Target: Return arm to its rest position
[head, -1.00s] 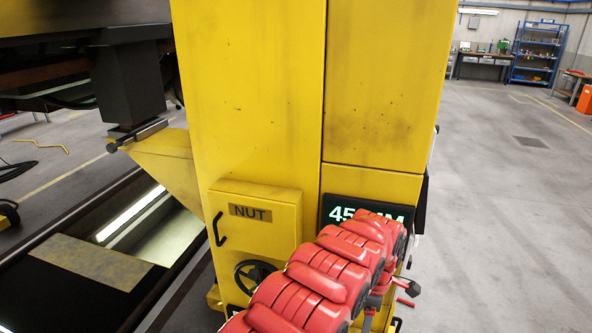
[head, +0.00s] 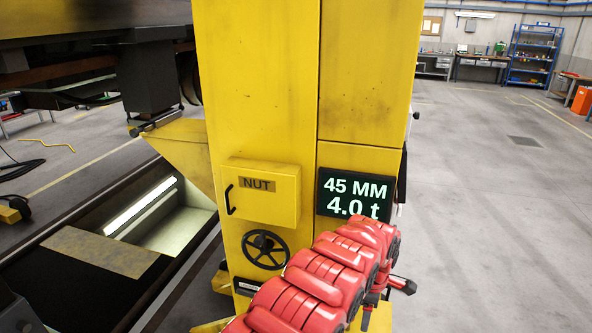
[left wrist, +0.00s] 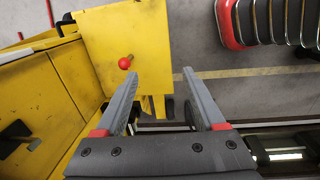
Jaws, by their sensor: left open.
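My left arm, red and segmented, reaches up from the bottom of the head view in front of the yellow jack column (head: 362,80). My left gripper (head: 403,285) shows small and partly hidden beyond the arm, at the column's right side. In the left wrist view the left gripper (left wrist: 161,74) is open, with two grey fingers apart and nothing between them. A red ball knob (left wrist: 124,62) on a yellow panel (left wrist: 135,30) shows just beyond the left finger; I cannot tell any contact. My right gripper is not in view.
The column bears a NUT box (head: 262,193), a black handwheel (head: 265,249) and a display (head: 355,195) reading 45 MM, 4.0 t. A dark railcar underside (head: 90,65) and a pit (head: 90,275) lie left. Open floor (head: 500,220) lies right.

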